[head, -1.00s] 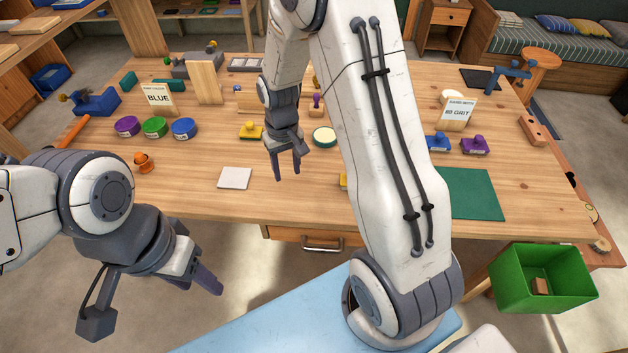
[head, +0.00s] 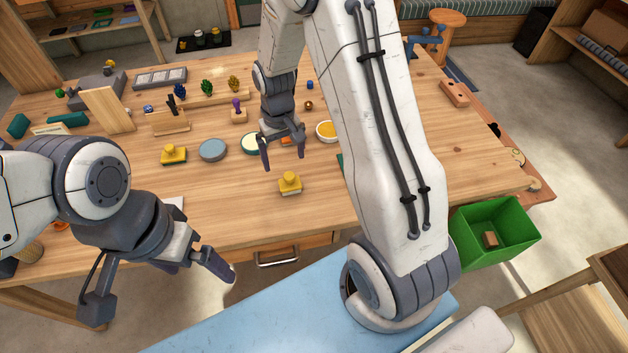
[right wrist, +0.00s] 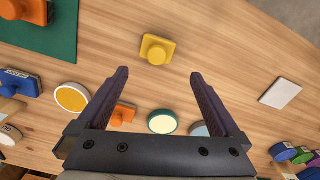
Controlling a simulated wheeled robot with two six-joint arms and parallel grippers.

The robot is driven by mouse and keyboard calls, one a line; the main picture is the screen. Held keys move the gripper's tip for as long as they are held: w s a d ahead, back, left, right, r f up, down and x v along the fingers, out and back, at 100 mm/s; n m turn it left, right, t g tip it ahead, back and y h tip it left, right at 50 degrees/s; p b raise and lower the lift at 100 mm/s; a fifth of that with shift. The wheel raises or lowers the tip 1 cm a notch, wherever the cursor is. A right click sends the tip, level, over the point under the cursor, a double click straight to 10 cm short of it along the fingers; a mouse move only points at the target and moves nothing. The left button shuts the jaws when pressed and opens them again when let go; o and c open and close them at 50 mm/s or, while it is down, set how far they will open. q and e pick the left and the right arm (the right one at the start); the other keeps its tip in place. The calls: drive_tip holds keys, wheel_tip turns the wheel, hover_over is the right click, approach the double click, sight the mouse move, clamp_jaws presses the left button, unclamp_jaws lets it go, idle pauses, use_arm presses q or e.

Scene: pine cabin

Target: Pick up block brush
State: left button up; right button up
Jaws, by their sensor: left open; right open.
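A yellow knobbed block (head: 290,183) with a pale underside stands near the table's front edge. It also shows in the right wrist view (right wrist: 157,49), just beyond the fingertips. A second yellow knobbed block (head: 174,154) with a dark underside stands further left. I cannot tell for sure which is the block brush. My right gripper (head: 283,157) is open and empty, pointing down just behind the nearer block in the head view. In the right wrist view its fingers (right wrist: 160,75) are spread with the block ahead, apart from it. My left gripper (head: 200,271) is open and empty in front of the table.
Round tins, among them a grey one (head: 212,150) and a cream one (head: 253,143), stand behind the nearer block. An orange block (right wrist: 122,114) sits between tins. A green bin (head: 470,245) stands right of the table front. Bare wood surrounds the nearer block.

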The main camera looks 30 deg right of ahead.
sight(289, 174)
drive_tip(key=f, duration=0.3)
drive_tip(key=d+f, duration=0.1)
drive_tip(key=f, duration=0.1)
drive_tip(key=shift+s, duration=0.25)
drive_tip(key=f, duration=0.1)
drive_tip(key=f+p, duration=0.1)
drive_tip(key=f, duration=0.2)
drive_tip(key=shift+s+a+f+p, duration=0.15)
drive_tip(key=shift+a+p, duration=0.1)
drive_tip(key=shift+p, duration=0.1)
drive_tip(key=shift+f, duration=0.5)
drive_tip(key=c, duration=1.2)
drive_tip(key=shift+c, duration=0.2)
drive_tip(key=shift+r, duration=0.1)
drive_tip(key=shift+r, duration=0.5)
wheel_tip(289, 174, up, 2)
drive_tip(key=shift+r+b, duration=0.25)
drive_tip(key=shift+b, duration=0.2)
drive_tip(key=s+d+r+b, duration=0.1)
drive_tip(key=s+d+r, duration=0.6)
drive_tip(key=s, duration=0.1)
drive_tip(key=shift+s+d+r+b, duration=0.2)
drive_tip(key=shift+s+d+b, duration=0.1)
drive_tip(key=shift+d+b, duration=0.1)
